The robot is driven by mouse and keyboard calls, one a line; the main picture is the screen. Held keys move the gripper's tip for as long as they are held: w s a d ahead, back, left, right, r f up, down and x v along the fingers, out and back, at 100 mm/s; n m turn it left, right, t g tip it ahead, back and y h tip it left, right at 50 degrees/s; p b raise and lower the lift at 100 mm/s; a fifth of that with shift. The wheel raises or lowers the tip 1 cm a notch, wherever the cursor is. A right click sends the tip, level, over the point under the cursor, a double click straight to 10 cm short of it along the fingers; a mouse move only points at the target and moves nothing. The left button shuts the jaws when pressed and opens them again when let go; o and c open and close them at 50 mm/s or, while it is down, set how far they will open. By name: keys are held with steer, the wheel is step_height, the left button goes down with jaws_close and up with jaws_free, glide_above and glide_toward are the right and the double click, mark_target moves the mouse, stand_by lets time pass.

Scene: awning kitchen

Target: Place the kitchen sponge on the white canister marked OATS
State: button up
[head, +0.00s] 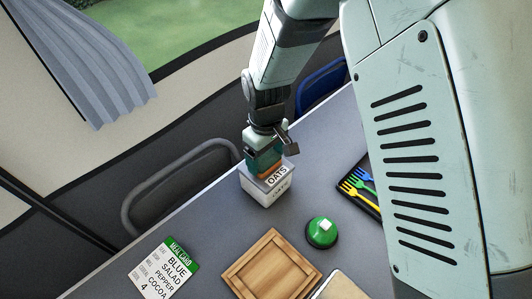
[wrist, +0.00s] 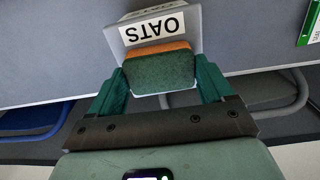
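The kitchen sponge (wrist: 160,73), dark green with an orange layer, is between the two green fingers of my gripper (wrist: 162,80) in the wrist view. The fingers meet its sides, so my gripper is shut on it. In the head view my gripper (head: 264,160) points down over the white canister marked OATS (head: 266,191), with a bit of the sponge's orange (head: 269,173) showing at the lid. The canister (wrist: 191,33) shows behind the sponge in the wrist view. I cannot tell whether the sponge touches the lid.
A green round object with a white top (head: 322,232) stands right of the canister. A wooden board or tray (head: 236,277) lies in front. A menu card (head: 163,268) lies left, and a dark tray with coloured forks (head: 348,204) lies right. Chairs (head: 178,172) line the far edge.

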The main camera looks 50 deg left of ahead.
mark_target(266, 159)
steer(key=shift+o, duration=1.4)
step_height(266, 159, up, 12)
steer(key=shift+r, duration=0.2)
